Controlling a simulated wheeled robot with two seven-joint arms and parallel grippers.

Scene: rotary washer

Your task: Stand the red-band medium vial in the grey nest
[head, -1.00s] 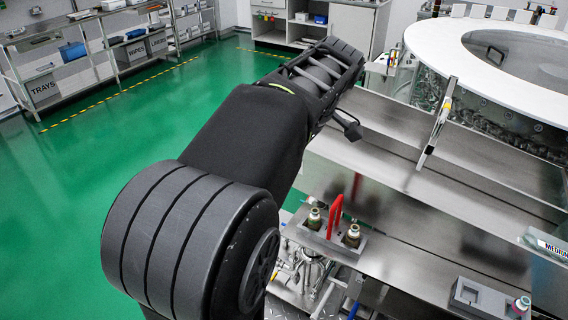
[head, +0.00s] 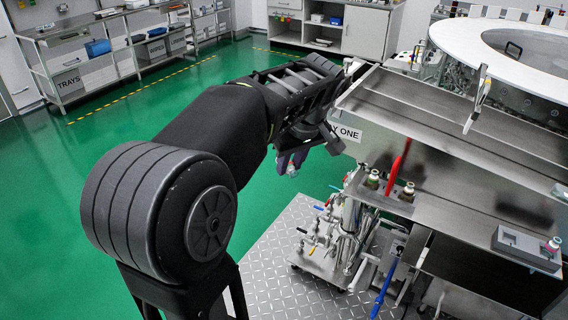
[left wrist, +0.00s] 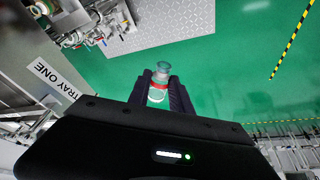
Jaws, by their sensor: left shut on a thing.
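My left gripper (head: 292,160) is shut on a small vial (left wrist: 160,82) with a red band, clear body and grey-green top; it shows between the two dark fingers (left wrist: 158,97) in the left wrist view. In the head view only the vial's end (head: 291,170) shows below the fingers, over the green floor and left of the bench. A grey block (head: 515,240) with recesses, which looks like the nest, sits on the lower shelf at the right. A vial (head: 553,244) with a pinkish band stands at its right end. My right gripper is not in view.
A metal holder (head: 385,197) with two vials and a red handle (head: 398,160) is on the lower shelf, left of the grey block. The steel trough (head: 430,118) marked TRAY ONE rises behind. Pipework (head: 345,235) stands below. Green floor is clear at left.

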